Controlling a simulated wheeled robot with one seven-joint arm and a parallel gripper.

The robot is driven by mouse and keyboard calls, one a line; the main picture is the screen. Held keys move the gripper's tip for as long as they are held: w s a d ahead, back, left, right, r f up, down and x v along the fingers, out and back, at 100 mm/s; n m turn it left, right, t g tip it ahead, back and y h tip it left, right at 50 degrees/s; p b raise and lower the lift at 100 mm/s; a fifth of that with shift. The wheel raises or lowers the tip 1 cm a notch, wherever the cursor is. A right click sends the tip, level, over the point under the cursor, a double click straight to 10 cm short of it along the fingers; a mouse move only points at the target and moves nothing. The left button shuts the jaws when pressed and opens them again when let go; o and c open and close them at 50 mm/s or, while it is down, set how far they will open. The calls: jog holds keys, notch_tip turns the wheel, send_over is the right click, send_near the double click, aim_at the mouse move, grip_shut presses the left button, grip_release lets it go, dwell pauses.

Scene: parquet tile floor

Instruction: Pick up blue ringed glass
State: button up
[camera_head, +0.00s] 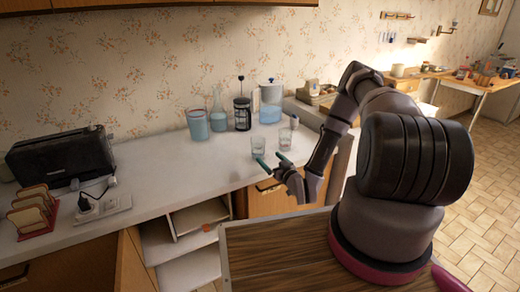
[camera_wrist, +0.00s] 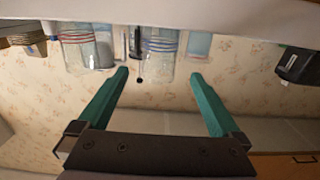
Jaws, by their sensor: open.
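Two clear ringed glasses stand upright near the front edge of the white counter. The left one in the head view, which I take as the blue ringed glass (camera_head: 258,146), shows bluish rings in the wrist view (camera_wrist: 161,48). The other glass (camera_head: 285,142) is to its right, with reddish rings in the wrist view (camera_wrist: 76,40). My gripper (camera_head: 272,160) is open and empty just in front of the glasses. In the upside-down wrist view, the blue ringed glass lines up between the green fingers (camera_wrist: 160,74), apparently beyond their tips.
Behind the glasses stand a blue pitcher (camera_head: 197,125), a flask (camera_head: 218,119), a black-framed press (camera_head: 242,114) and a water filter jug (camera_head: 270,103). A black toaster (camera_head: 60,158) and toast rack (camera_head: 32,212) are at left. The counter's middle is clear.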

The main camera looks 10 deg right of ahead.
aim_at(258, 147)
jog(key=x, duration=1)
jog(key=shift+w, duration=0.35)
jog(key=c, duration=1.4)
jog(key=shift+c, duration=0.7)
jog(key=shift+r, duration=0.2)
